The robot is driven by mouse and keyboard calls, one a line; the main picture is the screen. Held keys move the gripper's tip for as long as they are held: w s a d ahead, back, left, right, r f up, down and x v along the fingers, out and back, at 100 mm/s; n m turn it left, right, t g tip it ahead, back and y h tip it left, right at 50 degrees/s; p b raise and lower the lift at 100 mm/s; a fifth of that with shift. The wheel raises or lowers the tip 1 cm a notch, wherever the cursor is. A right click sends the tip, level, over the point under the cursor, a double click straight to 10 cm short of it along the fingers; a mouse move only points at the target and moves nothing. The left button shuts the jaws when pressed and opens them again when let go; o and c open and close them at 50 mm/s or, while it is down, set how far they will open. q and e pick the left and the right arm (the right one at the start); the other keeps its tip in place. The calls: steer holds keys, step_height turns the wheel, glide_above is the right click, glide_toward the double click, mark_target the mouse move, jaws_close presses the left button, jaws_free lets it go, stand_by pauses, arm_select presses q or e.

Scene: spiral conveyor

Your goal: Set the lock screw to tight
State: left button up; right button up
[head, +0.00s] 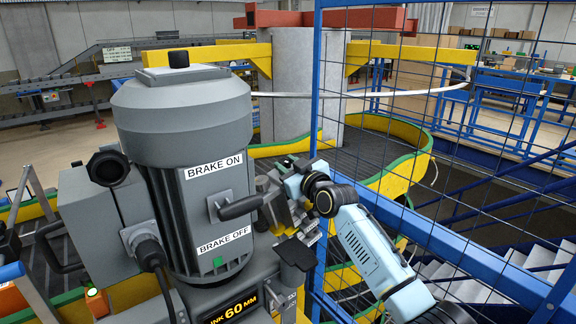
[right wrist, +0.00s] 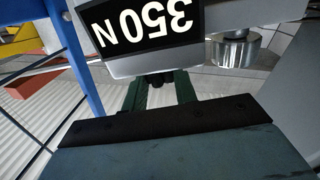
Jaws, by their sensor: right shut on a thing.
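My right gripper (head: 272,192) reaches in from the right, beside the grey brake motor (head: 205,195) and its black brake lever (head: 240,207). In the right wrist view its dark green fingers (right wrist: 160,92) are shut on a small dark part (right wrist: 157,81), which I take to be the lock screw. The fingers and the plate above hide most of it, so its setting cannot be read. The plate (right wrist: 140,62) carries an upside-down "350 N" label (right wrist: 145,22). A round metal piece (right wrist: 236,49) shows to its right. My left gripper is not in view.
A blue mesh fence (head: 318,90) stands close behind my right arm, with a blue rail (head: 450,245) at lower right. The yellow-sided spiral conveyor (head: 405,178) lies behind the fence.

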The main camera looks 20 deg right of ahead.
steer(key=shift+a+r+m+t+h+p, duration=0.1)
steer(key=shift+r+m+t+h+p, duration=0.3)
steer(key=shift+p, duration=0.65)
steer(key=shift+a+f+m+t+h+p, duration=0.1)
steer(key=shift+m+h+p, duration=0.3)
steer(key=shift+h+p, duration=0.5)
steer(key=shift+r+m+h+p, duration=0.1)
steer(key=shift+m+h+p, duration=0.5)
steer(key=shift+h+p, duration=0.1)
steer(key=shift+m+t+h, duration=0.4)
steer(key=shift+m+h, duration=0.1)
steer(key=shift+h, duration=0.2)
steer(key=shift+m+h, duration=0.4)
steer(key=shift+h, duration=0.3)
steer(key=shift+f, duration=0.2)
steer(key=o, duration=1)
steer(key=shift+f, duration=0.1)
steer(key=shift+a+f, duration=0.1)
